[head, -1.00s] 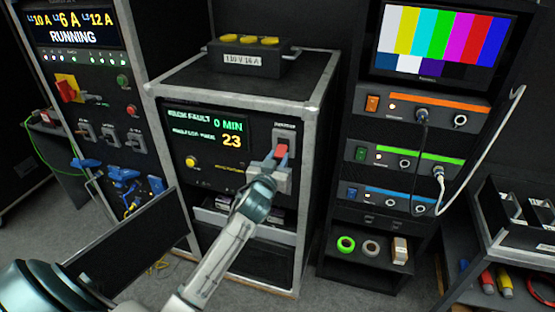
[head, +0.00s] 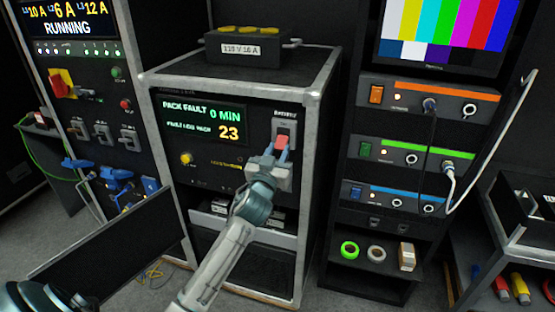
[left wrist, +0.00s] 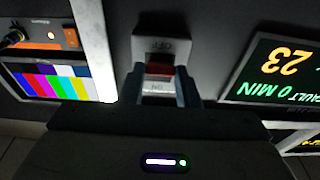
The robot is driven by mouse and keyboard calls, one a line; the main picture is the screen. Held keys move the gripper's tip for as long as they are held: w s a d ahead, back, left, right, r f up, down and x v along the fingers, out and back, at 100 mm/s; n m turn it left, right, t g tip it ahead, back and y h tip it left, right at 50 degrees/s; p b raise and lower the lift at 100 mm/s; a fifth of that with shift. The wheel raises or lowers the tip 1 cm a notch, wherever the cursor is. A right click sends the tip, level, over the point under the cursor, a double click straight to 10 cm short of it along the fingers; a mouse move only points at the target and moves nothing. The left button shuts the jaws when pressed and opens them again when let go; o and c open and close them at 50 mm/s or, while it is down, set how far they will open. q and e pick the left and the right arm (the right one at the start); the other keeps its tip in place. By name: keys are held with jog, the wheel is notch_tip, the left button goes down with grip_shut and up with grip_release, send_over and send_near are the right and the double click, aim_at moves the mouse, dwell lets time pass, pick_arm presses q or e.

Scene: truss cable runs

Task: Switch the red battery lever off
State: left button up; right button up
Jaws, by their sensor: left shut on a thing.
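The red battery lever (head: 282,142) sits on a pale switch plate (head: 286,124) at the right of the rack unit's front, beside its fault display. My left gripper (head: 274,153) is at the lever from below and is shut on it. In the left wrist view the red lever (left wrist: 159,70) lies between the two fingers of my left gripper (left wrist: 160,84). That view is upside down; it shows an OFF mark above the lever and an ON mark between the fingers. The fingers hide part of the lever. My right gripper is not in view.
The display (head: 203,122) reads PACK FAULT, 0 MIN and 23. A yellow knob (head: 187,158) is at its lower left. A power box (head: 243,48) stands on top of the rack. A rack with coloured switches and cables (head: 430,108) stands to the right.

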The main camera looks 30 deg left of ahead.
pick_arm(q)
jog(key=o, duration=0.7)
jog(key=shift+o, duration=1.4)
jog(key=b+v, duration=0.3)
jog(key=v, duration=0.8)
jog(key=shift+w+f, duration=0.1)
jog(key=shift+w, duration=0.05)
